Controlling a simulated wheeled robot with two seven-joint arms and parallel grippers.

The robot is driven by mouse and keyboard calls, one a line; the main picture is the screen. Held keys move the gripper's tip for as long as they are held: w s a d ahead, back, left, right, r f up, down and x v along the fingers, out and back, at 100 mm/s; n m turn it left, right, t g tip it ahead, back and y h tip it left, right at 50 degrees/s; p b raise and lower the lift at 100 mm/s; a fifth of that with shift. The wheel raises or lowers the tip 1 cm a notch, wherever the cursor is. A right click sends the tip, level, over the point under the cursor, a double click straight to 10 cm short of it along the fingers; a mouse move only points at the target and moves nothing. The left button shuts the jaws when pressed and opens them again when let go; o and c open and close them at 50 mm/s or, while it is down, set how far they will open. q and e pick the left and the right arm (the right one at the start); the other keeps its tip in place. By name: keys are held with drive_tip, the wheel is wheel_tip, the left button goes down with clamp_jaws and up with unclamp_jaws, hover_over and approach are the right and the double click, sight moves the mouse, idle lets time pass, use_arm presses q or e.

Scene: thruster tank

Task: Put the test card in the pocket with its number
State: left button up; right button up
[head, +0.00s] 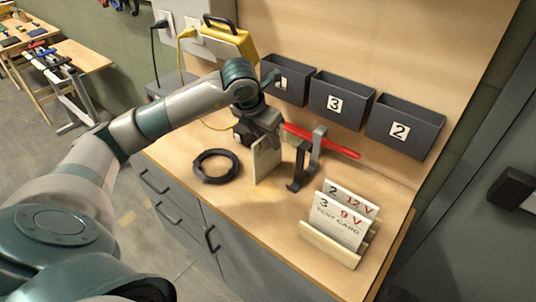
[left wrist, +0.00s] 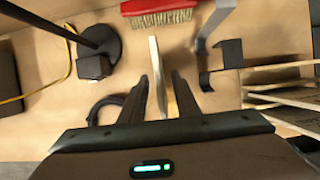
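My left gripper (head: 262,138) is shut on a pale test card (head: 267,160), held upright over the middle of the bench. I cannot tell whether its lower edge touches the bench. The face toward the head camera looks blank, so its number is hidden. In the left wrist view the card (left wrist: 157,75) shows edge-on between the fingers (left wrist: 160,80). Cards 2 (head: 348,194) and 3 (head: 338,222) stand in a wooden rack (head: 329,246) at front right. Dark wall pockets are labelled 1 (head: 290,90), 3 (head: 345,110) and 2 (head: 415,120). My right gripper is not in view.
A red brush (head: 335,144), a grey bracket (head: 317,148) and a black bracket (head: 298,168) are right of the held card. A black ring (head: 216,152) lies left of it. A yellow device (head: 228,42) with a cable is on the wall side, left of the pockets.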

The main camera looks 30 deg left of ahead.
use_arm(q)
drive_tip(key=shift+a+f+b, duration=0.15)
drive_tip(key=shift+f+b, duration=0.15)
drive_tip(key=shift+b, duration=0.15)
idle(0.5)
clamp_jaws()
